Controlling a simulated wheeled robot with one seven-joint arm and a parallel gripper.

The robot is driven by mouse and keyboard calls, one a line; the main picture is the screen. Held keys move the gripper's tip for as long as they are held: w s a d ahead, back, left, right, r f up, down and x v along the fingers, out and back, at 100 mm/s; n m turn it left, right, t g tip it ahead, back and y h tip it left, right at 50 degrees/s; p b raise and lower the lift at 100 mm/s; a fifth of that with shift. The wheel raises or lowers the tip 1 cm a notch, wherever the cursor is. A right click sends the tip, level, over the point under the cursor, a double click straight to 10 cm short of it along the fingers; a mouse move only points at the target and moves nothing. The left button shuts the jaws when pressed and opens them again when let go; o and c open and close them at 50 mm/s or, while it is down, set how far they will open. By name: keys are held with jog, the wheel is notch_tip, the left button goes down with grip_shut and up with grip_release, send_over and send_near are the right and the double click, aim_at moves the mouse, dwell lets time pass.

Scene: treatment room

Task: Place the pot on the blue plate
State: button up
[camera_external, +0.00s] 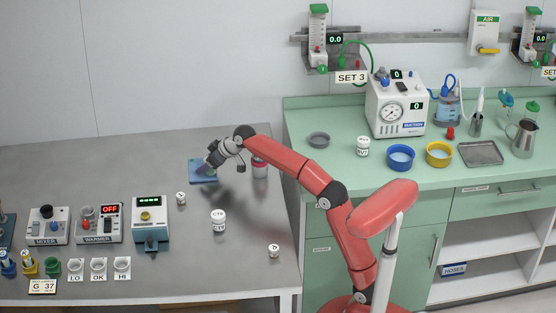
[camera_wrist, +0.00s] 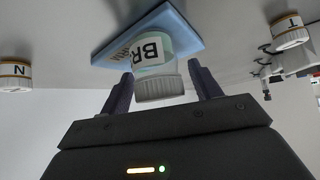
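The pot (camera_wrist: 152,50) has a white ribbed cap and a white label reading "BR". In the wrist view it is at the blue plate (camera_wrist: 110,52) and appears to stand on it. My gripper (camera_wrist: 161,72) has one dark finger on each side of the pot, with a gap visible at the right finger, so it looks open around it. In the external view my gripper (camera_external: 211,161) is low over the blue plate (camera_external: 202,180) at the back of the grey table, and it hides most of the pot there.
A pot with a reddish band (camera_external: 260,168) stands right of the plate, partly behind my arm. A CTR pot (camera_external: 218,224) and small pots (camera_external: 181,199) (camera_external: 274,251) stand nearer. Devices such as the warmer (camera_external: 98,224) fill the left. Table left of the plate is clear.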

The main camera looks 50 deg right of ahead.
jog(key=shift+r, duration=0.25)
jog(key=v, duration=1.2)
jog(key=shift+f, duration=0.1)
